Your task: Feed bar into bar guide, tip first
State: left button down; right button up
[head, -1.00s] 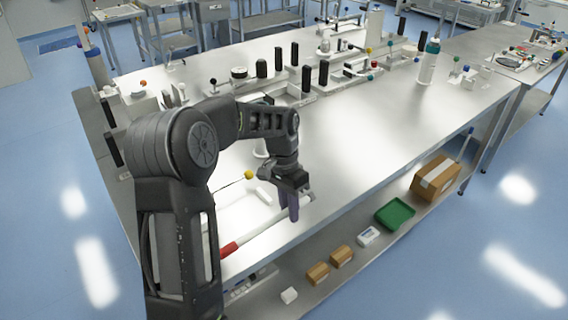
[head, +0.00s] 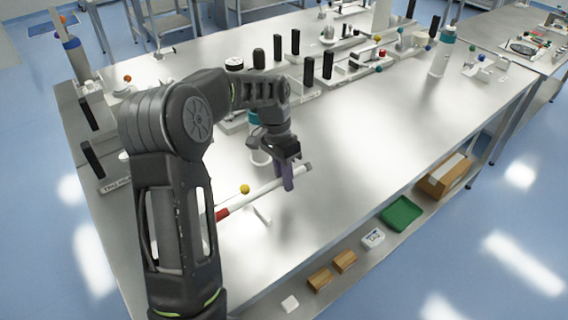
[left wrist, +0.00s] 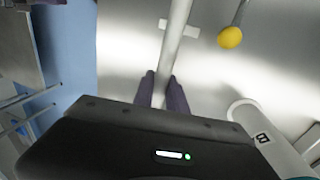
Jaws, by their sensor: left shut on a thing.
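The bar (head: 260,193) is a pale rod with a red section at its left and a grey end at its right. My left gripper (head: 287,184) is shut on the bar towards its grey end; the bar appears lifted above the bench. In the left wrist view the bar (left wrist: 174,45) passes between the two purple fingers (left wrist: 164,92) and runs away to the top edge. My arm hides part of the bar's red end. I cannot tell for certain which fixture is the bar guide. My right gripper is not in view.
A yellow ball (head: 245,189) on a thin rod is beside the bar. A white cylinder marked B (left wrist: 262,130) stands close to my left gripper. Black posts (head: 309,73) and fixtures line the far side. A white bottle (head: 441,57) stands right; the bench's middle is clear.

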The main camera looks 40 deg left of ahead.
pick_arm(q)
jog(key=shift+w+a, duration=0.15)
jog(key=shift+s+d+r, duration=0.2)
jog(key=shift+s+d, duration=0.05)
jog(key=shift+s, duration=0.05)
jog(key=shift+w+a, duration=0.1)
